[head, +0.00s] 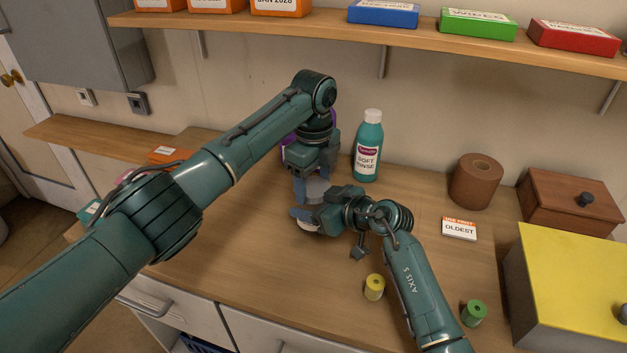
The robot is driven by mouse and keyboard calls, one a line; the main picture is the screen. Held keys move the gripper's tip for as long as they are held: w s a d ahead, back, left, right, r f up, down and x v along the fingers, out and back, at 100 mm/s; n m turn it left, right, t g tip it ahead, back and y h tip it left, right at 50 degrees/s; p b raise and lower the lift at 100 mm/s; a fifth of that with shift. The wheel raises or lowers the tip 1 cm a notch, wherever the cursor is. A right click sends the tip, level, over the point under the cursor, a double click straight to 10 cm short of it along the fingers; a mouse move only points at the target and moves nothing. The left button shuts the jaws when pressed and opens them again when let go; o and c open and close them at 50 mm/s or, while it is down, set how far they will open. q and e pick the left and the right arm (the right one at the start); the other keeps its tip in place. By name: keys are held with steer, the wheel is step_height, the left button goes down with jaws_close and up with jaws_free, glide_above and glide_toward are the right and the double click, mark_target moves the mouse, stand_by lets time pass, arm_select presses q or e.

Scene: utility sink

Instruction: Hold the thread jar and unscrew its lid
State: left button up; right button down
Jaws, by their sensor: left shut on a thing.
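The thread jar (308,226) stands on the wooden counter near the middle, mostly hidden by my grippers; only a pale lower part shows. A grey round piece (318,187), which looks like its lid, shows above it. My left gripper (312,188) points down from above, its blue-grey fingers shut on this grey piece. My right gripper (305,216) reaches in from the right, low at the jar's side, with a blue finger against or beside the jar. Its other finger is hidden, so its grip is unclear. Whether lid and jar are apart is hidden.
A teal rinse bottle (368,150) stands close behind the grippers. A yellow spool (374,288) and green spool (474,313) are in front. A brown roll (476,181), a small card (459,229), a wooden box (575,204) and a yellow-topped box (575,275) are right. The left counter is fairly clear.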

arm_select(q)
steer(key=n, duration=0.4)
steer(key=shift+n, duration=0.3)
steer(key=n, duration=0.4)
steer(key=o, duration=1.1)
steer(key=shift+s, duration=0.1)
